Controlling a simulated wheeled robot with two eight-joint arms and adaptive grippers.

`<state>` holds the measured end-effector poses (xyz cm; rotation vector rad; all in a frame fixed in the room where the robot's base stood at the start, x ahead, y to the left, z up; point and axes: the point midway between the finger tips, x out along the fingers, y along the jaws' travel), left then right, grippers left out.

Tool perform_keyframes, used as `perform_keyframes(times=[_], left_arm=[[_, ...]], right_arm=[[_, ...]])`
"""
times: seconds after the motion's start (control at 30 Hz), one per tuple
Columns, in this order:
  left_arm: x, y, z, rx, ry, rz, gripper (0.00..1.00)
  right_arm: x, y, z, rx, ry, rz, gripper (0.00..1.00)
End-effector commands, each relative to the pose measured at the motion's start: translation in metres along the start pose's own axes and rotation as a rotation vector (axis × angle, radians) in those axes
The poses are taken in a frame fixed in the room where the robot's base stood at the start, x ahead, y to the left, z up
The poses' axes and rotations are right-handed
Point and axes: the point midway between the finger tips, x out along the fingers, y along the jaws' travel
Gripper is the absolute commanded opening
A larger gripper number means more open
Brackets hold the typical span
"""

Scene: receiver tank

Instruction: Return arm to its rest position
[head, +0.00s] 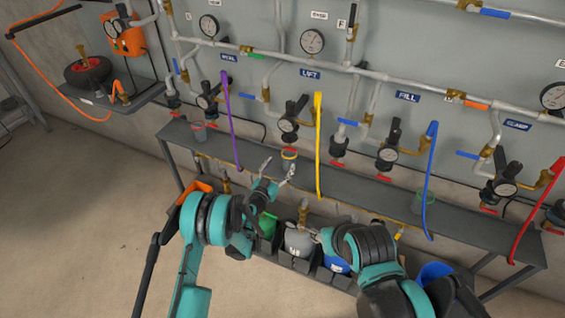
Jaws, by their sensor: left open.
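My left arm (208,222) reaches up from the bottom left, dark and teal. Its gripper (278,170) is open, with its fingers spread and nothing visible between them. It is in front of the bench's front edge in the picture, just below a small cup with a yellow band (289,158). I cannot tell whether it touches the bench. My right arm (365,255) comes in from the bottom right, bent towards the bench. Its gripper is mostly hidden by its own links, so its fingers cannot be made out.
A long grey bench (370,190) runs below a wall panel with pipes, gauges and valves. Purple (227,115), yellow (318,145), blue (430,180) and red (522,212) hoses hang over its edge. Cylinders (299,240) stand below. The floor at left is clear.

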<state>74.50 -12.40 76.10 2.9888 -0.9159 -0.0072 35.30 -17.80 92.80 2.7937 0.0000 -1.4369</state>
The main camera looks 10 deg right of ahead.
Motion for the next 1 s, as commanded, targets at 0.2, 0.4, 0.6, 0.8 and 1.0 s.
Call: perform_keyframes(times=[0.2,0.4,0.6,0.8,1.0], left_arm=[[0.0,0.0,0.0,0.0,0.0,0.0,0.71],[0.0,0.0,0.0,0.0,0.0,0.0,0.71],[-0.001,-0.024,-0.039,0.002,0.016,-0.067,0.71],[-0.029,-0.091,-0.138,0.003,0.022,-0.278,0.71],[-0.092,-0.148,-0.214,-0.009,-0.052,-0.494,0.71]], right_arm=[[0.0,0.0,0.0,0.0,0.0,0.0,0.4],[0.0,0.0,0.0,0.0,0.0,0.0,0.4],[0.0,0.0,0.0,0.0,0.0,0.0,0.4],[0.0,0.0,0.0,0.0,0.0,0.0,0.4],[0.0,0.0,0.0,0.0,0.0,0.0,0.4]])
